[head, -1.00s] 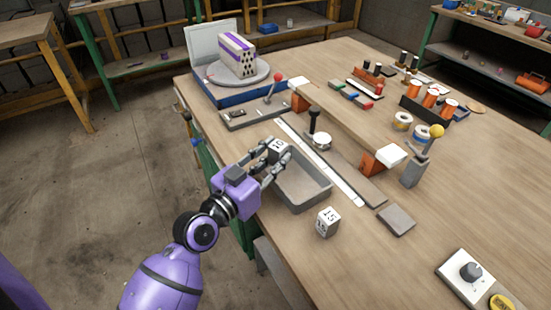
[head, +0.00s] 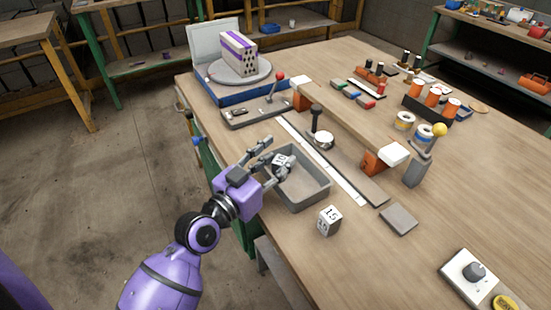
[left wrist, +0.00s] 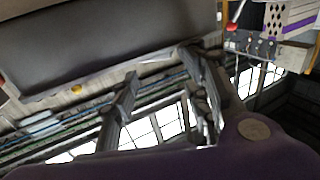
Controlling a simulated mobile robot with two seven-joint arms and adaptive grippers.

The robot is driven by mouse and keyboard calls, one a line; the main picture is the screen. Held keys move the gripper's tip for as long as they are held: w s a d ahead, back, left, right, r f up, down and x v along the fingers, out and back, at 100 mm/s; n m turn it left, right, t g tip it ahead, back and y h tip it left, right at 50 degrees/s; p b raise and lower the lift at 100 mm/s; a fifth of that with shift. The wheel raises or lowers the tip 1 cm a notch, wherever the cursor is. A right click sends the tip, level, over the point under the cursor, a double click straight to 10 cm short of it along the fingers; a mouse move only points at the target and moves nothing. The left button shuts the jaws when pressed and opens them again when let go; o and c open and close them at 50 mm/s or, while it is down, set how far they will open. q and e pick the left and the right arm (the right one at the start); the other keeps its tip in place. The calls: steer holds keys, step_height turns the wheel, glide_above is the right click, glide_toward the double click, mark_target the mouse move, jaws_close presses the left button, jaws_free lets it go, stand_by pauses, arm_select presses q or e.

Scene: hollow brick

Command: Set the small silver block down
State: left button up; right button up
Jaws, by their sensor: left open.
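The small silver block (head: 281,160), marked with a number, sits at the far left end of the grey tray (head: 311,202) and seems to be inside it. My left gripper (head: 276,152) is open, with its fingers spread on either side of the block. The fingers partly hide the block, so I cannot tell whether one still touches it. In the left wrist view the open fingers (left wrist: 160,95) show with no block between them. My right gripper is not in view.
A second numbered block (head: 330,220) stands on the workbench just in front of the tray. A clamp with a black knob (head: 316,118) and a long white strip lie behind the tray.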

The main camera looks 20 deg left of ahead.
arm_select(q)
steer(key=shift+a+f, duration=0.1)
steer(key=shift+f, duration=0.15)
steer(key=shift+r+p, duration=0.45)
steer(key=shift+r, duration=0.05)
steer(key=b+v, duration=0.2)
steer(key=v, duration=0.9)
steer(key=s+d+f+n+g+y, duration=0.2)
steer(key=s+f+g, duration=0.8)
steer(key=s+f, duration=2)
step_height(320, 180, down, 3)
steer(key=shift+s+f+n+y, duration=0.2)
steer(key=shift+s+n+y, duration=0.15)
steer(key=shift+y, duration=0.85)
steer(key=shift+s+d, duration=0.1)
